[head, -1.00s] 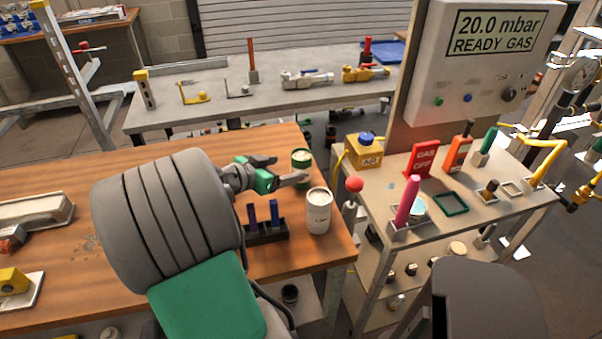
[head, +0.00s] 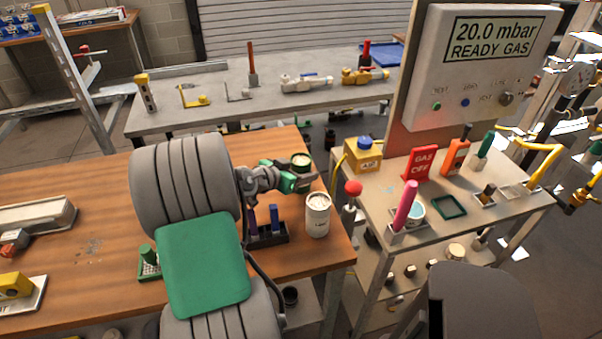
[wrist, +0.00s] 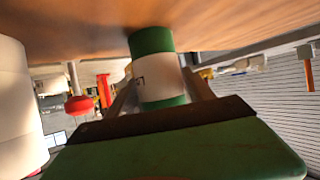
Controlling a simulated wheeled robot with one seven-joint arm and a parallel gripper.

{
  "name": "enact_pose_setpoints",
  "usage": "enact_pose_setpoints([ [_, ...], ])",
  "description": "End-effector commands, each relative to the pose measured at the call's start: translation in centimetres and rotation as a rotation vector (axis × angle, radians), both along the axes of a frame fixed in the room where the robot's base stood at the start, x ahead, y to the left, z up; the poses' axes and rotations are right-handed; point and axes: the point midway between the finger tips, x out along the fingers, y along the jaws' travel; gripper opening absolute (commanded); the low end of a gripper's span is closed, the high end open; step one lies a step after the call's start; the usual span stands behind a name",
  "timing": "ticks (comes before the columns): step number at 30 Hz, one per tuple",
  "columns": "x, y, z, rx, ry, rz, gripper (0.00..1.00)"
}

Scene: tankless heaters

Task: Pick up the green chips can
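The green chips can (head: 301,160) stands upright on the wooden table near its right end. In the head view its lower part is hidden behind my gripper (head: 299,171). In the wrist view the can (wrist: 154,78), green with a white label band, stands between the two fingers of my gripper (wrist: 162,84). The fingers are spread, one on each side of the can. A gap shows on the right side; contact on the left side is unclear.
A white can (head: 317,214) stands close in front of the gripper. The wooden table (head: 90,190) ends just right of the cans, next to a metal cart (head: 455,235) with a red-knobbed lever (head: 353,188).

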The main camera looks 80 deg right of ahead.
Motion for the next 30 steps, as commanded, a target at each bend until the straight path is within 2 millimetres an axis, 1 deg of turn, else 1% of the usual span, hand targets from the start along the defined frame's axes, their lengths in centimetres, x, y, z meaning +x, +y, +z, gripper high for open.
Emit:
enact_pose_setpoints([
  [1, 0.0, 0.0, 0.01, 0.0, 0.0, 0.0, 0.56],
  [2, 0.0, 0.0, 0.01, 0.0, 0.0, 0.0, 0.54],
  [21, 0.01, 0.02, 0.03, 0.0, 0.0, 0.0, 0.01],
  [22, 0.01, 0.02, 0.03, 0.0, 0.0, 0.0, 0.0],
  [30, 0.02, -0.03, 0.17, -0.002, 0.0, 0.0, 0.0],
])
